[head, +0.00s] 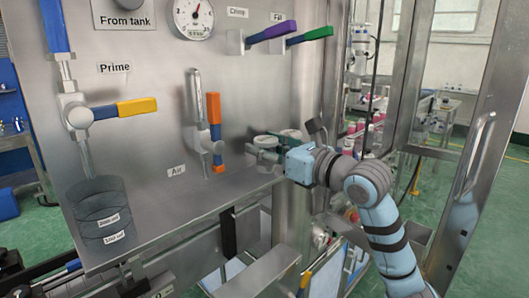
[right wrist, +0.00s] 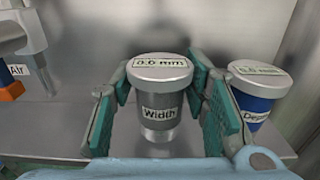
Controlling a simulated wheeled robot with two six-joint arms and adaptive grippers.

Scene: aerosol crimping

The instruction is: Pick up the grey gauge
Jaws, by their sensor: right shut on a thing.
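The grey gauge (right wrist: 160,100) is a short cylinder with a "Width" label and a pale lid reading "0.0 mm". It is upright in the right wrist view, between the green-padded fingers of my right gripper (right wrist: 161,122), which is shut on it. In the head view, my right gripper (head: 265,155) is at the right end of the steel shelf, with the gauge's pale top (head: 265,142) showing between the fingers. I cannot tell whether its base touches the shelf. My left gripper is not in view.
A blue "Depth" gauge (right wrist: 256,95) stands close beside my right gripper's right finger. The orange-handled Air valve (head: 214,130) is on the panel to the left. The shelf (head: 170,215) between is clear.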

